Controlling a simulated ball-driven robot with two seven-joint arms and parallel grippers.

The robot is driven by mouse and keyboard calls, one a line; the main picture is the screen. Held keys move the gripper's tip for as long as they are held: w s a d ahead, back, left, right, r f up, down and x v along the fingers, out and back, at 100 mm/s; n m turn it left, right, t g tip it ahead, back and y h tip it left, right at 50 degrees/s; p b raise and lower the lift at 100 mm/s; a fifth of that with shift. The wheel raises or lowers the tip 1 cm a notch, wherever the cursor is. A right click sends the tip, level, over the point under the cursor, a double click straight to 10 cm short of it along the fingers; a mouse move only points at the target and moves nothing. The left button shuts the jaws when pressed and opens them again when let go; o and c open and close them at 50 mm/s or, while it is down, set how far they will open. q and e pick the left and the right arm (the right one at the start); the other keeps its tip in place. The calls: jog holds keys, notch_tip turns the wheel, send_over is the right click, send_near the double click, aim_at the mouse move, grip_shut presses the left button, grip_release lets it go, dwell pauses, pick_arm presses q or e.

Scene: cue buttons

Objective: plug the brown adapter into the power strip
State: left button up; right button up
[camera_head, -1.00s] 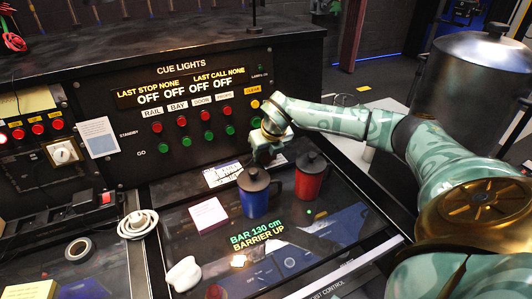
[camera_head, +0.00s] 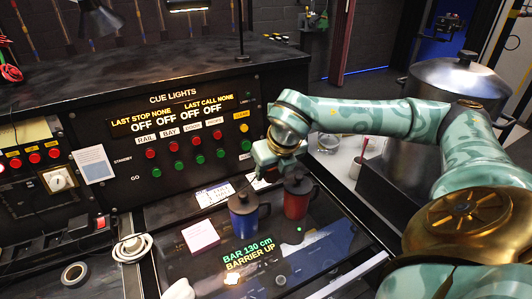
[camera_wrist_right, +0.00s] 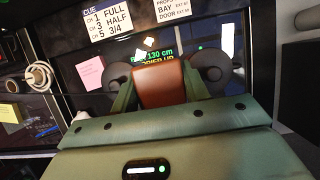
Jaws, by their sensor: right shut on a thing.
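My right gripper (camera_head: 276,172) is shut on the brown adapter (camera_wrist_right: 168,86), which shows as a brown block between the fingers in the right wrist view. The gripper hangs above the back of the desk, by the lidded blue mug (camera_head: 244,218) and red mug (camera_head: 296,203). In the head view the adapter is hidden or too small to make out. A dark strip with a lit red switch (camera_head: 101,222), seemingly the power strip, lies at the left of the desk, well away from the gripper. Its sockets are not clear. My left gripper is not in view.
The cue lights panel (camera_head: 180,130) stands upright behind the desk. A large metal urn (camera_head: 455,85) stands at the right.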

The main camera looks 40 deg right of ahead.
jog(key=shift+s+a+r, duration=0.1)
jog(key=shift+s+a, duration=0.05)
jog(key=shift+s, duration=0.1)
jog(key=shift+r, duration=0.15)
jog(key=shift+r+p, duration=1.55)
jog(key=shift+r, duration=0.45)
jog(key=shift+w, duration=0.15)
